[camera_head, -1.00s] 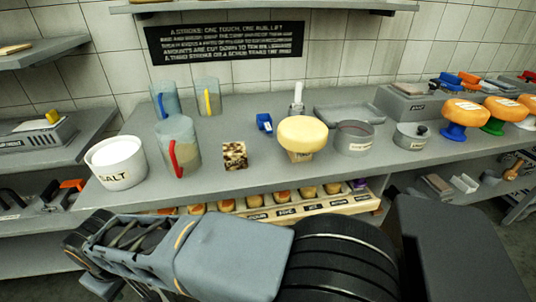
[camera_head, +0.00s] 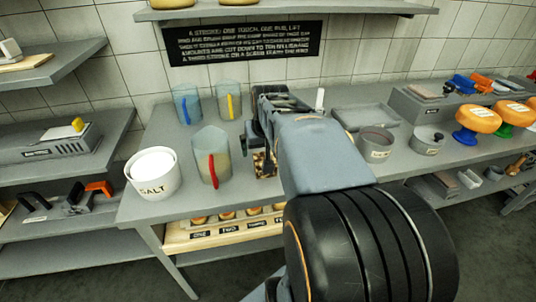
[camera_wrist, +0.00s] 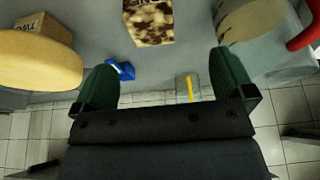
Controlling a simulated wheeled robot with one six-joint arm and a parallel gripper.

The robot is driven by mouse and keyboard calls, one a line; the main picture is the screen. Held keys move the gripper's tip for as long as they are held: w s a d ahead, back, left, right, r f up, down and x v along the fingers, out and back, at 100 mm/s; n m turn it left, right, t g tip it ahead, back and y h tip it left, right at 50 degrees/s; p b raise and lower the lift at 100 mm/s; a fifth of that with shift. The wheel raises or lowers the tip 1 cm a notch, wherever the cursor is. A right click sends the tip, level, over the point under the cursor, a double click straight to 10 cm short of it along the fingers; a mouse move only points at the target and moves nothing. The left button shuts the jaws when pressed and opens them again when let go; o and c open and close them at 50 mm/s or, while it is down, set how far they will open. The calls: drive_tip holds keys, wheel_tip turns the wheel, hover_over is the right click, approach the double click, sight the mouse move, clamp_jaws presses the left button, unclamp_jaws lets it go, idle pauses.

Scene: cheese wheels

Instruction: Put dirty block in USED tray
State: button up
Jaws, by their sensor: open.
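The dirty block, a cream cube with dark brown mottling, stands on the grey counter right of the red-handled jug. In the head view my arm and gripper cover most of it, leaving its lower part (camera_head: 262,165). In the wrist view the block (camera_wrist: 148,24) is at the top, beyond and apart from the fingertips. My gripper (camera_wrist: 166,62) is open and empty, its two green fingers spread apart. A flat grey tray (camera_head: 365,117) lies at the back of the counter; no USED label is readable on it.
A SALT tub (camera_head: 153,173), the red-handled jug (camera_head: 211,155) and two more jugs stand left of the arm. A cheese wheel (camera_wrist: 40,58) and a small blue item (camera_wrist: 122,70) show in the wrist view. Round tins (camera_head: 376,143) and orange wheels on stands are to the right.

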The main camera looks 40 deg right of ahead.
drive_tip(key=w+d+f, duration=0.1)
drive_tip(key=f, duration=0.1)
drive_tip(key=d+f, duration=0.1)
drive_tip(key=f, duration=0.1)
drive_tip(key=w+d+f, duration=0.1)
drive_tip(key=f, duration=0.1)
drive_tip(key=shift+w, duration=0.35)
drive_tip(key=shift+x, duration=2.95)
drive_tip(key=c, duration=1.1)
drive_tip(key=shift+o, duration=0.2)
drive_tip(key=shift+r, duration=0.15)
